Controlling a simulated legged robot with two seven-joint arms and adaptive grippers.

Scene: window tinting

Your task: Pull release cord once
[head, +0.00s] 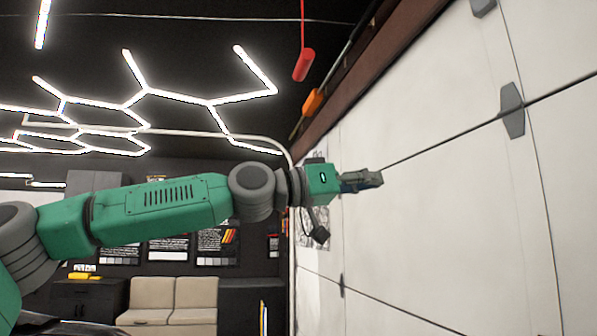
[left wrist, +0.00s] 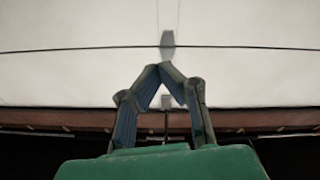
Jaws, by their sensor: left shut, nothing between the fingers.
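The red release cord handle (head: 303,65) hangs on a thin red cord near the top middle of the head view. It is tilted and hangs free. My left gripper (head: 376,179) is below and to the right of the handle, apart from it, in front of the white panelled door (head: 440,190). In the left wrist view my left gripper (left wrist: 163,70) has its fingertips together with nothing between them, with the white door (left wrist: 70,75) beyond. The cord is not visible in the left wrist view. My right gripper is not in view.
An orange block (head: 312,102) sits by the rail along the door's brown edge. Grey hinges (head: 512,110) stick out from the door. A beige sofa (head: 168,302) and dark cabinets stand at the back. Lit hexagonal ceiling lamps (head: 150,92) hang at the upper left.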

